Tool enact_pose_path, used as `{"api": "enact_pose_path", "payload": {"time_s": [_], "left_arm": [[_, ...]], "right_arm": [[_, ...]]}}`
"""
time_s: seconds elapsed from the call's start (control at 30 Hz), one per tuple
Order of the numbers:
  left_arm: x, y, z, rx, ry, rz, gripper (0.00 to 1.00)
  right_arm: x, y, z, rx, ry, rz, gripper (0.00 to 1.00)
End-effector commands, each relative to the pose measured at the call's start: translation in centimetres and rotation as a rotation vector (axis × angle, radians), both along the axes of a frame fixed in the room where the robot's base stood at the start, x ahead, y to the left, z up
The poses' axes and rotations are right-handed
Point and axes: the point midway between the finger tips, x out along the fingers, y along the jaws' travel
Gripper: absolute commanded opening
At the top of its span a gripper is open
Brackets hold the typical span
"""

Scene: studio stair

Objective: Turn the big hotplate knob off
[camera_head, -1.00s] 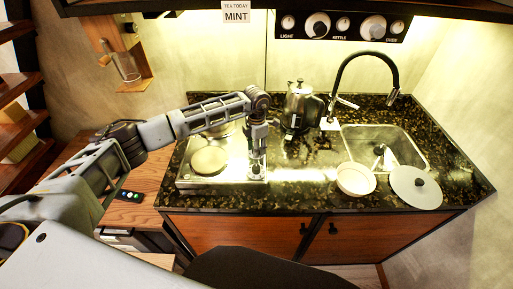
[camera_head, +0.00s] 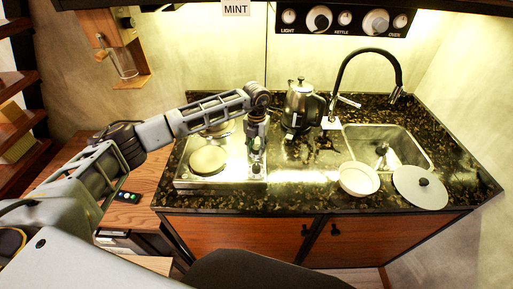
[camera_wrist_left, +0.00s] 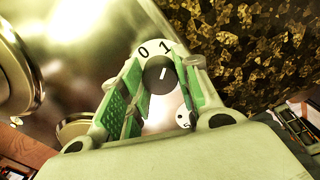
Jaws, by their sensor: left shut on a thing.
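The hotplate (camera_head: 184,184) stands on the left of the counter in the head view. The big hotplate knob (camera_wrist_left: 158,75) is dark and round, on a pale dial marked 0 and 1, with another mark lower right. Its white pointer line points up and slightly right, nearer the 1 than the 0. My left gripper (camera_head: 257,165) points down at the front right of the hotplate. In the left wrist view its green-padded fingers (camera_wrist_left: 158,82) are on both sides of the knob, shut on it. My right gripper is out of view.
A round plate (camera_head: 208,160) lies on the hotplate, left of my gripper. A kettle (camera_head: 301,106) stands behind to the right. The counter's front middle is clear.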

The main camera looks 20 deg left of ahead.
Motion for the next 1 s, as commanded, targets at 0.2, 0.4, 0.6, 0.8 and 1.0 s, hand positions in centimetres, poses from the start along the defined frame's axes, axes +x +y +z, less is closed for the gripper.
{"api": "enact_pose_path", "payload": {"time_s": [0.2, 0.4, 0.6, 0.8, 1.0], "left_arm": [[0.0, 0.0, 0.0, 0.000, -0.001, 0.167, 0.08], [0.0, 0.0, 0.0, 0.000, -0.002, 0.322, 0.08], [0.0, 0.0, 0.0, 0.000, -0.002, 0.478, 0.08], [0.1, 0.0, 0.0, 0.000, -0.002, 0.634, 0.08], [0.1, 0.0, 0.1, 0.001, -0.002, 0.783, 0.08]], "right_arm": [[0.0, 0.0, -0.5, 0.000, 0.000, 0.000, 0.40], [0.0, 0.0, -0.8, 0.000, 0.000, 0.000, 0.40], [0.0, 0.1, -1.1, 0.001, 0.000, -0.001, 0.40], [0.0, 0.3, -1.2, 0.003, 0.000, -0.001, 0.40], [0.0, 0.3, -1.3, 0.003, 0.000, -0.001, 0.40]]}}
